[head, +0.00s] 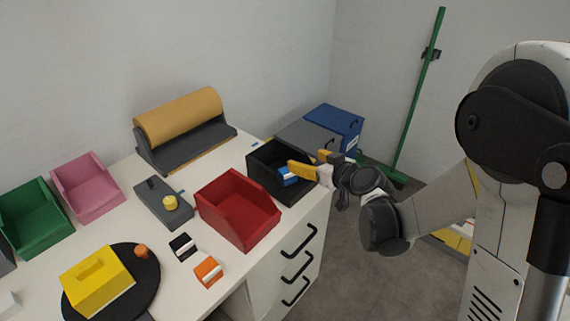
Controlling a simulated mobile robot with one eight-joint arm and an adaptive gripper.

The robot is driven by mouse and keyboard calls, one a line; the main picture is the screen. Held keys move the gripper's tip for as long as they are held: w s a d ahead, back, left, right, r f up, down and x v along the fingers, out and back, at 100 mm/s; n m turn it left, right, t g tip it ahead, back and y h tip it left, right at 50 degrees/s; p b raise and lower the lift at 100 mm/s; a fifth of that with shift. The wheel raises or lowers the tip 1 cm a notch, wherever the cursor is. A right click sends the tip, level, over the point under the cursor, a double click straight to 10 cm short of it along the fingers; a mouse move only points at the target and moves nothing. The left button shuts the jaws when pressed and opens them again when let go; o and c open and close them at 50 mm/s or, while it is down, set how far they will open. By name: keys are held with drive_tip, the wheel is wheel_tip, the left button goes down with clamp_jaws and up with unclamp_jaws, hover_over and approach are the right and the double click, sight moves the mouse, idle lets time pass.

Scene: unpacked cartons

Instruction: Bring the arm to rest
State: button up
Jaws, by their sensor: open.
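My gripper (314,165) is at the end of my arm, at the right side of the table. Its yellow fingers are spread apart over the black bin (296,193). A blue and white block (288,176) shows inside the black bin, just below the near finger. No object shows between the fingers. I cannot tell whether the finger touches the block or the bin's rim.
A red bin (240,210) stands left of the black bin. Orange (208,272) and black (183,247) blocks lie in front. A yellow box (97,280) sits on a dark round plate. A roll dispenser (180,130) stands behind. Floor (385,270) is clear below my arm.

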drive_tip(key=shift+r, duration=0.1)
drive_tip(key=s+d+r+m+g+h, duration=0.1)
drive_tip(key=s+d+r+h, duration=0.15)
drive_tip(key=s, duration=0.45)
drive_tip(key=s+d+r+m+g+h, duration=0.1)
drive_tip(key=s+d+r+m, duration=0.1)
drive_tip(key=s+d+r, duration=0.3)
drive_tip(key=s+d+m+g+h, duration=0.1)
drive_tip(key=s+d, duration=0.3)
drive_tip(key=s, duration=0.4)
drive_tip(key=s+d+f+m+g+h, duration=0.1)
drive_tip(key=s+d+m+h, duration=0.1)
drive_tip(key=s, duration=0.7)
drive_tip(key=shift+s+d+m+h, duration=0.3)
drive_tip(key=shift+d+h, duration=0.15)
drive_tip(key=shift+d, duration=0.6)
drive_tip(key=shift+w+a+f, duration=0.1)
